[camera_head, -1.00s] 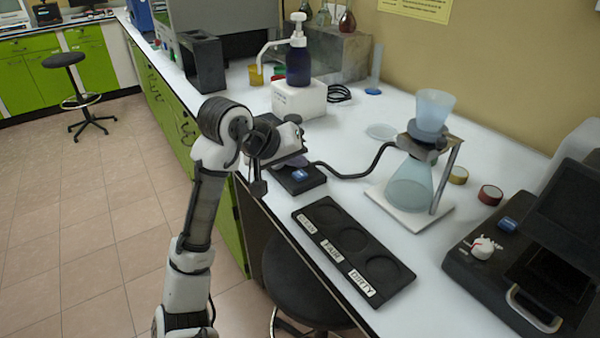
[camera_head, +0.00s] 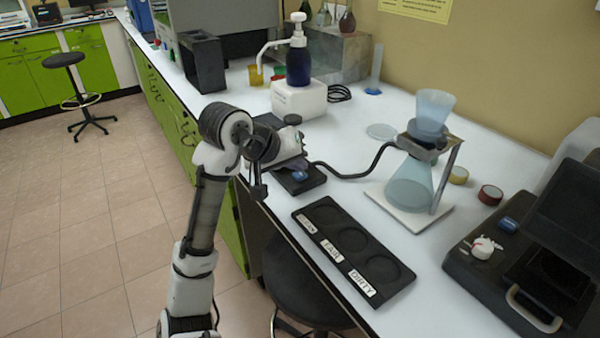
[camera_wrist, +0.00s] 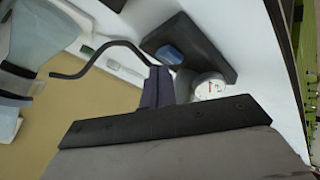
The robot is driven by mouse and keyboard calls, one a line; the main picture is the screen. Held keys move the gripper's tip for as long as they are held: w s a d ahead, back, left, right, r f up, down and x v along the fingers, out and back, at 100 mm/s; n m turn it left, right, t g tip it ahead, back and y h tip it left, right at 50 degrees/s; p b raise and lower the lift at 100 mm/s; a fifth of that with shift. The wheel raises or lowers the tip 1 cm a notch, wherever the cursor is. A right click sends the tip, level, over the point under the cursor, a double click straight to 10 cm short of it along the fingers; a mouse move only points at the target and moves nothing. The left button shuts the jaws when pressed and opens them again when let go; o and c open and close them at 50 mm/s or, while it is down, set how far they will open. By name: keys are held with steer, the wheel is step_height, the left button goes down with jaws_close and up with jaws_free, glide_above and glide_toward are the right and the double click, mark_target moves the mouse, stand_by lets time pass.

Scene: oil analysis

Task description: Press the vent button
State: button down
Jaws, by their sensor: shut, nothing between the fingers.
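A small black box with a blue button (camera_head: 300,176) on top stands at the front edge of the white bench, joined by a black hose to the flask stand. It is the only button beside the hose; no vent label is readable. In the wrist view, the black box (camera_wrist: 205,45), its blue button (camera_wrist: 168,54) and a round white gauge (camera_wrist: 208,88) show. My gripper (camera_head: 296,166) is shut and empty, its dark purple fingers just above the button. In the wrist view, the fingertips (camera_wrist: 159,70) are close to the button; I cannot tell whether they touch it.
A black tray (camera_head: 347,270) with three labelled round recesses lies in front. A glass flask with a funnel (camera_head: 410,182) stands right of the box. A dark instrument (camera_head: 540,250) is at far right. A pump bottle (camera_head: 299,62) on a white block is behind.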

mark_target(296, 176)
steer(key=shift+f, duration=0.5)
stand_by(0.3)
steer(key=shift+r, duration=0.1)
steer(key=shift+r+p, duration=0.8)
steer(key=shift+p, duration=0.1)
step_height(296, 176, up, 5)
steer(key=p, duration=0.5)
steer(key=shift+r, duration=0.1)
stand_by(0.6)
